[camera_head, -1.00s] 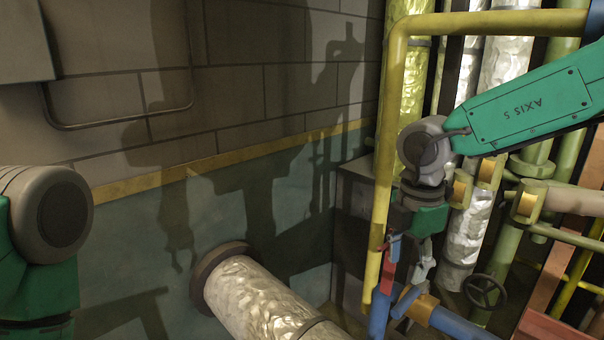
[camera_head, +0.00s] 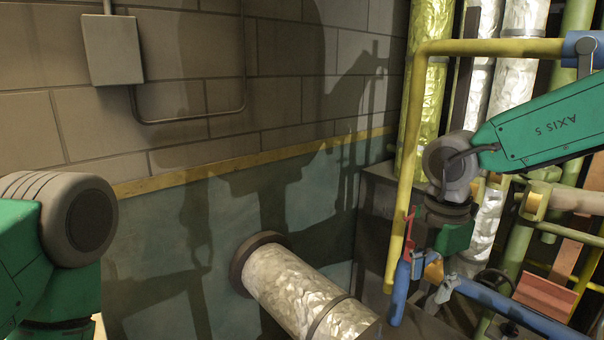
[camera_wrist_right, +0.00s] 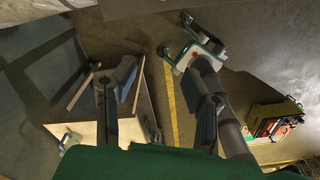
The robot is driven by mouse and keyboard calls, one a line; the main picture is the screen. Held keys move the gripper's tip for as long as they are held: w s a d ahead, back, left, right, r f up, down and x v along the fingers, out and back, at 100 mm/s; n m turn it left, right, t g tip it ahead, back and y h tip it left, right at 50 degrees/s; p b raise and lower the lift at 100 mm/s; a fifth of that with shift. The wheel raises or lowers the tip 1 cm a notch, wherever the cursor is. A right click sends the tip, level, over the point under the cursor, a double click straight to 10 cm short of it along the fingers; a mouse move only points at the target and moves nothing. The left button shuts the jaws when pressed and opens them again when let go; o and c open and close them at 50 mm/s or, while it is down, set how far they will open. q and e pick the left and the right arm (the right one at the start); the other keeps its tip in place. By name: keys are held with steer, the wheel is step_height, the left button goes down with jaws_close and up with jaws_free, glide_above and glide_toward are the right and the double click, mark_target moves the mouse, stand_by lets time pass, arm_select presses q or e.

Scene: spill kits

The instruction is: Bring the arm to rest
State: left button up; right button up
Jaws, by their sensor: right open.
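My right arm, green and marked AXIS 5, comes in from the right in the head view. Its grey wrist is bent so that the right gripper (camera_head: 432,278) hangs downward, empty, in front of the pipework. It overlaps the blue pipe (camera_head: 400,290) in the picture; I cannot tell whether they touch. In the right wrist view the two dark fingers of the right gripper (camera_wrist_right: 160,100) stand wide apart with nothing between them. My left arm shows at the left edge as a green link and grey joint; its gripper is out of view.
A yellow pipe (camera_head: 396,230) runs just left of the right gripper. A silver-wrapped pipe (camera_head: 300,290) juts from the block wall (camera_head: 290,60). A grey box (camera_head: 112,50) hangs on the wall. The wrist view shows a wooden-looking box (camera_wrist_right: 135,110) and an orange-red unit (camera_wrist_right: 272,125) on the floor.

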steer(key=s+d+f+n+t+h, duration=0.1)
steer(key=s+d+f+n+h, duration=0.2)
steer(key=f+n, duration=0.55)
steer(key=s+d+f+n+t, duration=0.2)
steer(key=d+f+n, duration=0.2)
steer(key=f+n, duration=0.45)
steer(key=s+d+f+n+t+h, duration=0.15)
steer(key=s+d+f+n, duration=0.35)
steer(key=n, duration=0.6)
steer(key=s+a+f+n+g+y, duration=0.2)
steer(key=s+f+n, duration=0.3)
steer(key=s+n, duration=0.55)
steer(key=s+a+f+n+g+y, duration=0.25)
steer(key=s+f+n, duration=0.35)
steer(key=s+n, duration=0.45)
arm_select(q)
step_height(320, 180, down, 19)
steer(key=b, duration=1.9)
steer(key=shift+s+d+f, duration=0.15)
steer(key=shift+s+d, duration=0.05)
arm_select(e)
step_height(320, 180, down, 18)
steer(key=w+n, duration=0.1)
steer(key=w, duration=0.1)
steer(key=shift+f+n+t, duration=0.15)
steer(key=shift+n+t, duration=0.15)
steer(key=shift+w+d, duration=0.1)
steer(key=shift+w, duration=0.1)
